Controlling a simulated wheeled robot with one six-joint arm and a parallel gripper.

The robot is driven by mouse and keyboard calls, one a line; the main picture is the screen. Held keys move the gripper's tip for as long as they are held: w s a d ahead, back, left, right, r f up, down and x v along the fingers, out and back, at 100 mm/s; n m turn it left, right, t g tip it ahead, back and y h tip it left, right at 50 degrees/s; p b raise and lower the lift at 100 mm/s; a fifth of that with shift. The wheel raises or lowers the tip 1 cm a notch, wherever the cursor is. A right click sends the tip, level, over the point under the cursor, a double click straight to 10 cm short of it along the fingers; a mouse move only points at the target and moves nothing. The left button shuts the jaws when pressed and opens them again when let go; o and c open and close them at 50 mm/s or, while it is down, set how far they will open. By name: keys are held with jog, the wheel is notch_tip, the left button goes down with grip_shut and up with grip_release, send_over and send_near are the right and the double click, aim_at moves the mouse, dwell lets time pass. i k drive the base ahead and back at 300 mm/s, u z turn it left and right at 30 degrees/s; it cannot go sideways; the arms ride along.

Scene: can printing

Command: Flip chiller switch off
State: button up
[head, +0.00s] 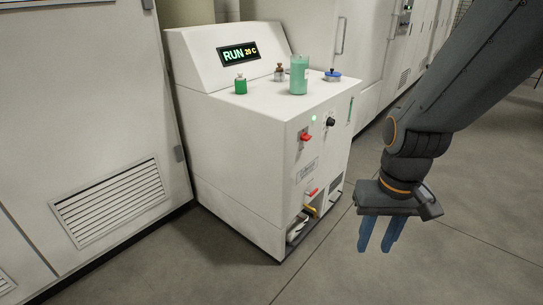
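The chiller (235,150) is a white cabinet left of centre in the head view.
A black knob (330,121) is right of the switch. A red-handled valve (311,193) sits lower on the front. Floor in front is clear.

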aim_at(304, 137)
jog(key=u, duration=0.6)
jog(key=i, duration=1.2)
jog(key=z, duration=0.65)
